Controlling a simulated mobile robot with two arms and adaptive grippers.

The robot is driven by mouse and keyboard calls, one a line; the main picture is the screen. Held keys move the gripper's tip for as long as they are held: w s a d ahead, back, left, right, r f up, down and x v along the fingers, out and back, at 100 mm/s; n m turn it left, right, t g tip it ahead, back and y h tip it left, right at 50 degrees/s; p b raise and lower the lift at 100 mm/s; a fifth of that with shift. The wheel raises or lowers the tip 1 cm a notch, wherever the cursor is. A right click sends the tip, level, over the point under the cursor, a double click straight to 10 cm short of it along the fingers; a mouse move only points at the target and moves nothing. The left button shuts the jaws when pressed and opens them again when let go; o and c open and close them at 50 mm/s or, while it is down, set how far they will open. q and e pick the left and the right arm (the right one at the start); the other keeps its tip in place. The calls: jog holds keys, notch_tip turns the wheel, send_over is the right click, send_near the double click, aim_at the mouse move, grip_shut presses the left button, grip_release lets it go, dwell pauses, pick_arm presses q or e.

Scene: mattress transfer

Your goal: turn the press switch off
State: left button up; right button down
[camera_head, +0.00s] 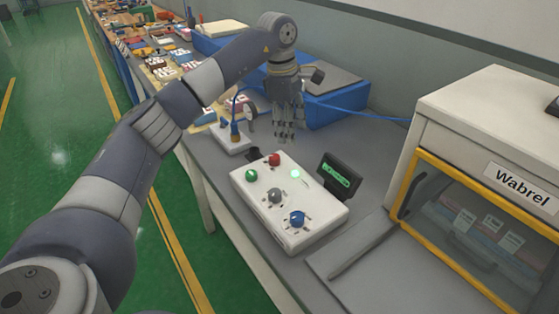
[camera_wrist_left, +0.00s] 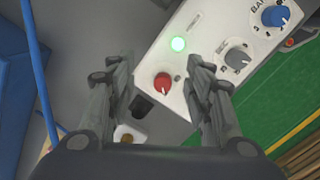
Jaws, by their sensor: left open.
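The white control box (camera_head: 262,222) stands on the grey bench. On it are a red knob (camera_head: 274,159), a green button (camera_head: 251,176), a grey knob (camera_head: 274,196), a blue knob (camera_head: 297,218) and a lit green lamp (camera_head: 295,174). My left gripper (camera_head: 284,136) is above the bench, just behind the box's far end. In the left wrist view the red knob (camera_wrist_left: 163,82) shows between the open, empty fingers (camera_wrist_left: 163,75), and the green lamp (camera_wrist_left: 178,44) glows beyond it. I cannot tell which control is the press switch. My right gripper is not in view.
A small black display (camera_head: 340,178) with green characters stands right of the box. The white machine labelled Wabrel (camera_head: 480,110) is at the right. A blue case (camera_head: 335,105) and a cable (camera_head: 375,114) lie behind my gripper. Many small items crowd the far bench.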

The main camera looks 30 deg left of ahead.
pick_arm(q)
jog(key=y, duration=0.1)
send_over(274, 157)
jog(key=shift+g, duration=0.3)
notch_tip(274, 157, down, 10)
jog(key=shift+r, duration=0.1)
jog(key=c, duration=1.1)
